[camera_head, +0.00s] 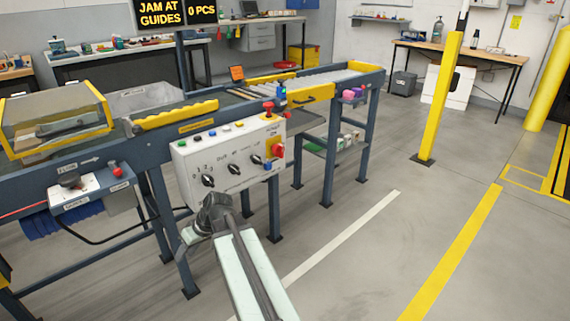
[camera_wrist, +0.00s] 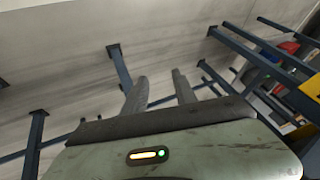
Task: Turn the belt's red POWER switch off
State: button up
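The white control panel (camera_head: 222,172) hangs on the front of the blue conveyor frame. A red switch on a yellow plate (camera_head: 277,148) sits at the panel's right end; its lettering is too small to read, so I cannot confirm it is POWER or its setting. My gripper (camera_head: 212,205) is in front of the panel's lower left, below and left of the red switch. In the wrist view my gripper (camera_wrist: 158,76) has its two fingers apart with nothing between them. The panel and switch do not show in the wrist view.
The panel also carries black knobs (camera_head: 233,169), small coloured buttons and a red mushroom button (camera_head: 268,108) above. A smaller box (camera_head: 90,190) with another red button is at left. A sign (camera_head: 161,12) reads "JAM AT GUIDES". A yellow post (camera_head: 440,95) stands right; nearby floor is clear.

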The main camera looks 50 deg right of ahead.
jog(key=w+d+r+t, duration=0.2)
jog(key=d+r+t, duration=0.25)
jog(key=d, duration=0.75)
jog(key=m+t+h, duration=0.2)
jog(key=t+h, duration=0.4)
jog(key=t, duration=0.3)
send_near(283, 149)
jog(key=w, duration=0.8)
jog(key=shift+w+d+r, duration=0.15)
jog(key=shift+d, duration=0.15)
grip_shut()
